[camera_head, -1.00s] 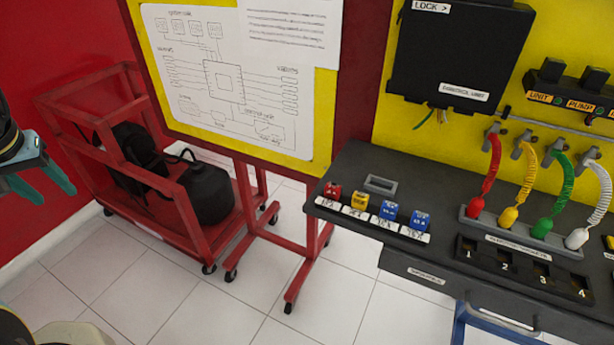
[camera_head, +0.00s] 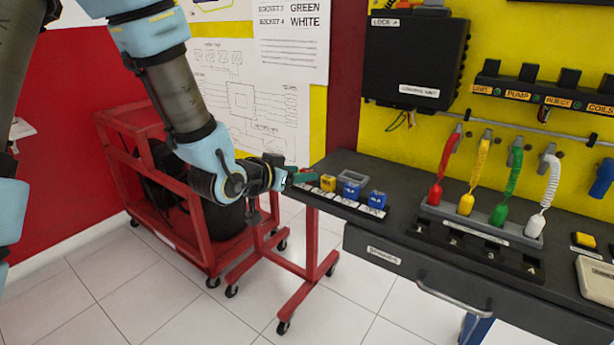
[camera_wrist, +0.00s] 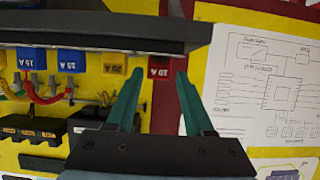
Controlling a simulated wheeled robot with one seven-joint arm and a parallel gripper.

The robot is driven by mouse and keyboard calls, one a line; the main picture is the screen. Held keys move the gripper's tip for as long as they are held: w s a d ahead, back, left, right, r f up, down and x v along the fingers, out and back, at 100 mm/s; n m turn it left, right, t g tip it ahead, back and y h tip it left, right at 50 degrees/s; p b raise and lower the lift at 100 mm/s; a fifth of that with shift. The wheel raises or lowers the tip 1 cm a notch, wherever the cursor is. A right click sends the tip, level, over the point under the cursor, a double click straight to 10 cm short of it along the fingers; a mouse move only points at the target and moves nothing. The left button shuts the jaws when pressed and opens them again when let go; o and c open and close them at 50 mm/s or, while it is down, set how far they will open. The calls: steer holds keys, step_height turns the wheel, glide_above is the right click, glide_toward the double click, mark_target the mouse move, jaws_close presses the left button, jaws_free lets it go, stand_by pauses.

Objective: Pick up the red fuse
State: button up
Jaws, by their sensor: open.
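The red fuse (camera_wrist: 160,74) shows in the wrist view, which is upside down, with a 10 A marking. My gripper (camera_wrist: 159,82) is open, with one teal finger on either side of the fuse in that picture. I cannot tell whether the fingers touch it or how far off it is. In the head view my gripper (camera_head: 299,176) is at the left end of the fuse row on the dark bench. There it hides the red fuse nearly or fully.
A yellow fuse (camera_head: 328,183) and two blue fuses, one nearer (camera_head: 377,200), stand to the right, by a grey frame (camera_head: 353,177). The dark bench (camera_head: 420,195) carries coloured plugs (camera_head: 466,204) and a numbered socket block (camera_head: 470,243). A red cart (camera_head: 150,190) stands left.

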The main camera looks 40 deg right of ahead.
mark_target(309, 171)
steer(key=shift+p+x, duration=1.1)
steer(key=shift+x, duration=1.8)
steer(key=shift+r, duration=0.15)
steer(key=shift+c, duration=0.3)
jaws_close()
